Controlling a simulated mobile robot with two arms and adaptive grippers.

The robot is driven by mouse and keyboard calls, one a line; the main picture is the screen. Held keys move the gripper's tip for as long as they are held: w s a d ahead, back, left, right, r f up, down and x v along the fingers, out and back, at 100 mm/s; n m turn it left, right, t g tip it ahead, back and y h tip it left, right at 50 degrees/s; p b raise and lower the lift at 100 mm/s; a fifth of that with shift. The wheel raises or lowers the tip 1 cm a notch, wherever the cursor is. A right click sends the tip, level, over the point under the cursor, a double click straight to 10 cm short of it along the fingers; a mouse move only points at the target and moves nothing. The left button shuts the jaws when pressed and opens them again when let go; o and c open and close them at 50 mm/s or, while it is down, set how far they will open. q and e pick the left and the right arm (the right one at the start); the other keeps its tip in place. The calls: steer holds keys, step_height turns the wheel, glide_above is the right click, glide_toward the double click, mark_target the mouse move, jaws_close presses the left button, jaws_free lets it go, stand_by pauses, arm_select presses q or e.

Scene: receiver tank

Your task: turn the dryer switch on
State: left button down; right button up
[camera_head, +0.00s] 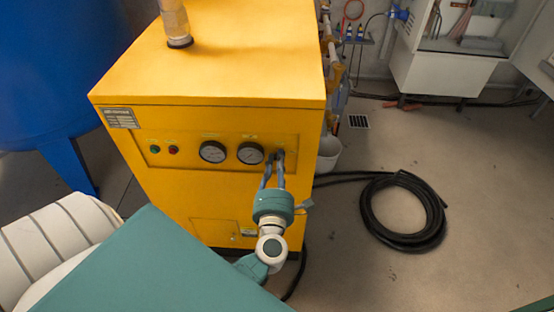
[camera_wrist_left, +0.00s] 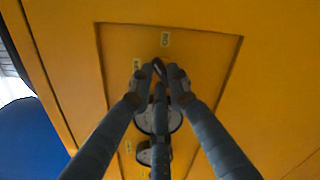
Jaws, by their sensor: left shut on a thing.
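The yellow dryer cabinet (camera_head: 215,75) stands in the middle of the head view, with a control panel (camera_head: 180,139) on its front. My left gripper (camera_head: 278,158) reaches the right end of that panel. In the left wrist view, the fingertips of my left gripper (camera_wrist_left: 157,78) are closed around the small black dryer switch (camera_wrist_left: 158,67). Fingers hide most of the switch, so its exact angle is hard to tell. An ON label (camera_wrist_left: 165,39) is above it and another small label (camera_wrist_left: 137,64) is to its left. My right gripper is not in view.
Two round gauges, a left one (camera_head: 212,152) and a right one (camera_head: 250,153), sit left of the switch, with a green button (camera_head: 154,149) and a red button (camera_head: 173,149) farther left. A blue tank (camera_head: 60,60) stands at the left. A coiled black hose (camera_head: 402,212) lies on the floor at right.

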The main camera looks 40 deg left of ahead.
arm_select(q)
steer(key=shift+w+d+m+p, duration=0.1)
steer(key=shift+d+m+p, duration=0.05)
steer(key=shift+m+p, duration=2.95)
steer(key=shift+m, duration=0.6)
steer(key=c, duration=1.9)
jaws_free()
steer(key=shift+c, duration=0.2)
steer(key=v, duration=1.2)
